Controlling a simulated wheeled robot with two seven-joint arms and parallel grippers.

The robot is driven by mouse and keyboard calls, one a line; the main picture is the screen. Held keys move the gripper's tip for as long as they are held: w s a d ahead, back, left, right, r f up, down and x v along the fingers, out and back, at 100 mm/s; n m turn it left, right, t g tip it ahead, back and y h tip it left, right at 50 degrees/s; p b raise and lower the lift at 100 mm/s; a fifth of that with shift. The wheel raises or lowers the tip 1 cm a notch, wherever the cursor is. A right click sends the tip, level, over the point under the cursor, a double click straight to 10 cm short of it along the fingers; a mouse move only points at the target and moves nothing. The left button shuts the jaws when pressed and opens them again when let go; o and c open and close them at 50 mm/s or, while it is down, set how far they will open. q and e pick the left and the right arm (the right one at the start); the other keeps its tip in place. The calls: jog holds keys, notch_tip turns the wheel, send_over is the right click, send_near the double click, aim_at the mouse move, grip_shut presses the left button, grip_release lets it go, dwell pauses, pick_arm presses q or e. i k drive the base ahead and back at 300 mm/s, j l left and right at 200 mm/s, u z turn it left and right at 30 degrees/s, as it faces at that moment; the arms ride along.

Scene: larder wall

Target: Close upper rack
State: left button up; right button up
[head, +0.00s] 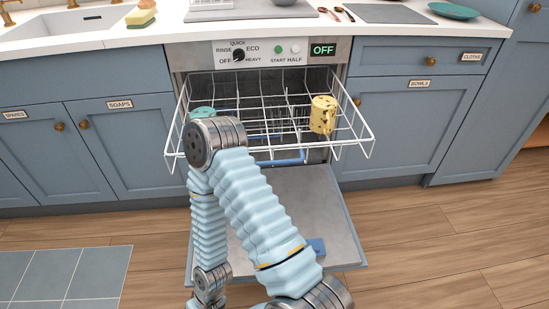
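The upper rack (352,104) is a white wire basket in the dishwasher. It is pulled out of the opening, over the lowered door. A yellow spotted mug (323,115) stands in its right part. A teal cup or bowl (203,112) sits at its left, partly hidden by my arm. One of my arms, in a light blue sleeve, rises in front of the rack and bends back down at its left front, hiding part of the front edge. I cannot tell whether it touches the rack. Neither gripper shows in the head view.
The dishwasher door (340,215) lies open, low in front, with a blue part (318,247) on it. A blue bar (285,162) shows beneath the rack. The control panel (280,51) reads OFF. Closed cabinets flank the opening. Wooden floor (440,240) is clear at right.

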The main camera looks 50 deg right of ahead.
aim_at(273, 162)
jog(key=z, duration=1.7)
